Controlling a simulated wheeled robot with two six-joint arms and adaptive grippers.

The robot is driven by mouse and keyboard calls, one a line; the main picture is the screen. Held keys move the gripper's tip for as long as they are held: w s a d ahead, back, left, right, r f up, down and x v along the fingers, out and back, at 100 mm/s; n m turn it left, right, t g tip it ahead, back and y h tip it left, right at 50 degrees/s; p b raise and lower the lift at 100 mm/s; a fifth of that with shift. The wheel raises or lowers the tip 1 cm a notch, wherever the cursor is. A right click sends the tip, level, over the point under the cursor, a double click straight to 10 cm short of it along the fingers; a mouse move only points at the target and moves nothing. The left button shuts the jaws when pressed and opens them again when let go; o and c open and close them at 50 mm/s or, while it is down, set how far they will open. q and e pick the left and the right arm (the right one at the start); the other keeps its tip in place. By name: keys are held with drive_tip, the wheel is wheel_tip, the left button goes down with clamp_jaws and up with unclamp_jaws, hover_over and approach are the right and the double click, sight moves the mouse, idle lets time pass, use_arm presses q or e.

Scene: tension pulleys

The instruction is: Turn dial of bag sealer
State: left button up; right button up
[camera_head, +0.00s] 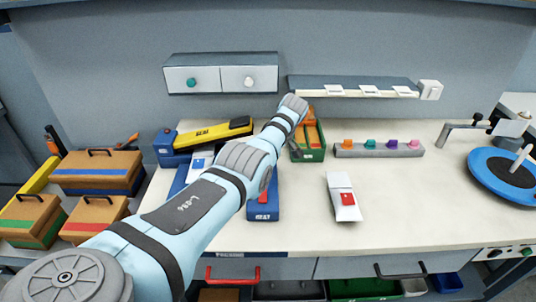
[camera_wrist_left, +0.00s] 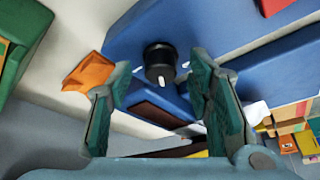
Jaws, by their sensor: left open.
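The bag sealer is a blue machine (camera_head: 263,212) on the bench, partly hidden behind my left arm in the head view. Its blue body fills the upper part of the left wrist view (camera_wrist_left: 220,40). Its dial (camera_wrist_left: 160,62) is a black round knob with a white mark, on the blue face. My left gripper (camera_wrist_left: 160,102) is open, its two fingers on either side of the line to the dial. The dial is beyond the fingertips; I cannot tell if they touch it. The head view does not show the dial clearly. My right gripper is not in view.
A green bin (camera_head: 309,153) with orange items stands right of my left wrist. A white packet (camera_head: 342,197), a rail with coloured knobs (camera_head: 380,150) and a blue disc (camera_head: 490,180) are farther right.

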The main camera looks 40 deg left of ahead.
use_arm(q)
drive_tip(key=v, duration=1.1)
drive_tip(key=shift+r, duration=0.2)
drive_tip(key=shift+d, duration=0.1)
